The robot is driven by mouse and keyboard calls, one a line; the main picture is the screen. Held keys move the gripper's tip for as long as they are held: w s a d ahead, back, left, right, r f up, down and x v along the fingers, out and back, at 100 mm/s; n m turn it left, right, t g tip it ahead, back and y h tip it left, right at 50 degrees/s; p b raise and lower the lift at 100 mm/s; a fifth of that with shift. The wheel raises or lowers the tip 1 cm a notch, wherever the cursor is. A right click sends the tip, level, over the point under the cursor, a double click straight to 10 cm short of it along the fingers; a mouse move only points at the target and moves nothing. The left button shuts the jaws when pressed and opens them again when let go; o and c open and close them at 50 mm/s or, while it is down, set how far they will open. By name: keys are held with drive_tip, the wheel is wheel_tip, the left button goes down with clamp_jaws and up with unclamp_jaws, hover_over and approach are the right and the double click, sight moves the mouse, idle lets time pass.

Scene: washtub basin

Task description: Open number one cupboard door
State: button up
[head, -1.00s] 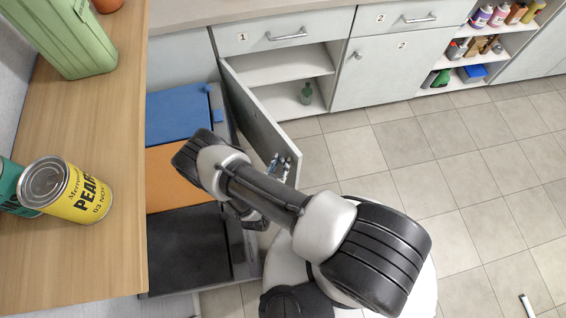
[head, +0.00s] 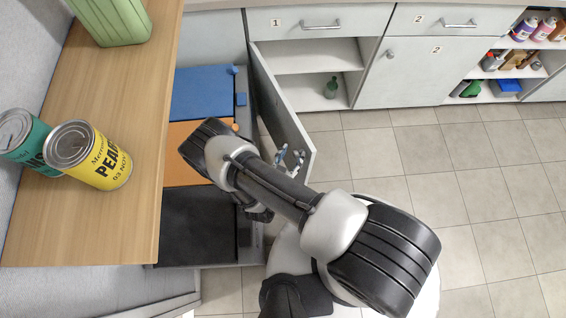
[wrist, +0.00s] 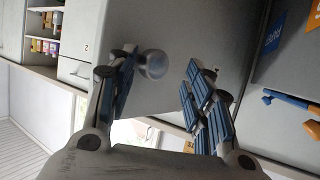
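The number one cupboard door (head: 277,92) is a grey panel under the drawer labelled 1 (head: 320,25). It stands swung wide open, with the cupboard's shelves showing. My gripper (head: 290,158) is at the door's free end in the head view, partly hidden by my arm. In the wrist view my gripper (wrist: 163,97) has its two fingers spread apart. A round metal knob (wrist: 153,64) on the grey panel (wrist: 190,30) shows between and just beyond the fingers, nearer the left one. I cannot tell whether a finger touches it.
Blue (head: 200,92), orange (head: 185,150) and black (head: 197,225) bin lids lie left of the door. A wooden counter (head: 100,225) with cans (head: 110,165) is at the left. A green bottle (head: 331,87) stands inside the cupboard. Tiled floor (head: 450,160) to the right is clear.

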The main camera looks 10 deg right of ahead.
drive_tip(key=s+a, duration=0.5)
drive_tip(key=s, duration=0.4)
drive_tip(key=shift+s, duration=0.3)
drive_tip(key=shift+f, duration=0.15)
